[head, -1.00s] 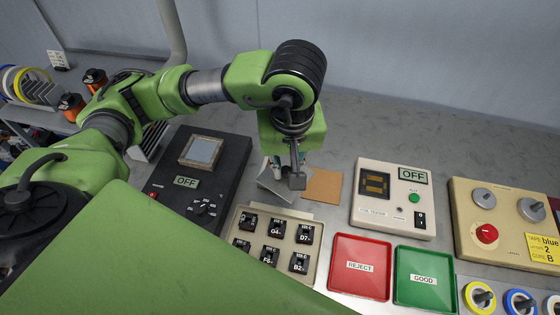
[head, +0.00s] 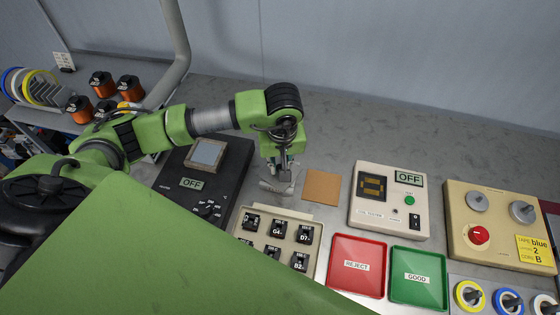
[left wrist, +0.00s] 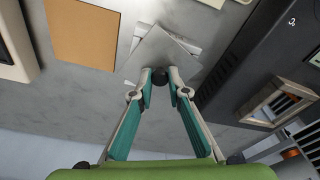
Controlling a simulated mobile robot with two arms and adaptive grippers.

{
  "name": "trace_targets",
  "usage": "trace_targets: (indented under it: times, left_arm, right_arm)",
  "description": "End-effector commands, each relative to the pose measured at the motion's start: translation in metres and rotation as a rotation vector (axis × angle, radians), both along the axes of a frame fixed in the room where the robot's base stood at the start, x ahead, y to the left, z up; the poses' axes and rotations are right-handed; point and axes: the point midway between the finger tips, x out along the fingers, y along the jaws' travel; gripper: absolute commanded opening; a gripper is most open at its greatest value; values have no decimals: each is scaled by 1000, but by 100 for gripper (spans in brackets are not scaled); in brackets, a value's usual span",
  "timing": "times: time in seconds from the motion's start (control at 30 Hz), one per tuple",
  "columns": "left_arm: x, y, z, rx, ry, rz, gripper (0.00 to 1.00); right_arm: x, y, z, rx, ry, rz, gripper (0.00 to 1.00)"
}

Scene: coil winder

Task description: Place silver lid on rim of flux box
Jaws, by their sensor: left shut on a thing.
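The silver lid (left wrist: 157,55) is a thin grey plate, held at its edge by my left gripper (left wrist: 160,78) in the left wrist view. In the head view the left gripper (head: 284,172) points down at the bench, and the lid (head: 272,187) shows as a small pale plate below it. A lighter edge (left wrist: 187,45) shows beside and under the lid in the left wrist view. It may be the flux box, but the lid hides most of it. I cannot tell whether the lid touches it. My right gripper is not in view.
A brown square mat (head: 322,187) lies right of the gripper. A black OFF unit (head: 175,190) stands left, and a beige tray of black parts (head: 265,222) lies in front. A coil tester (head: 390,190), red REJECT tray (head: 332,277) and green GOOD tray (head: 442,290) are further right.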

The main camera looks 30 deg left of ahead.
Motion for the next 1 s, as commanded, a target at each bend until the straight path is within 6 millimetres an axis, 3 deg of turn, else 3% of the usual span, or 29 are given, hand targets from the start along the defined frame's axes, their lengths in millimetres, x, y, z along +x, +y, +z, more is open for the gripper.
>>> trace_targets:
  times: [0.27,0.3,0.37,0.83,1.0]
  left_arm:
    - [0,0,-4,0,0,0,0]
    - [0,0,-4,0,0,0,18]
    - [0,0,-3,0,0,0,32]
    - [0,-1,4,-1,-2,1,32]
    - [-2,-3,34,-1,-8,-1,32]
  right_arm:
    - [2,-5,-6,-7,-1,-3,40]
    - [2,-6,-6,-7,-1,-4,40]
    - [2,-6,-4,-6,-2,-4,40]
    - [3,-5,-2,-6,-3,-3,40]
    - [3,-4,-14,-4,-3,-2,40]
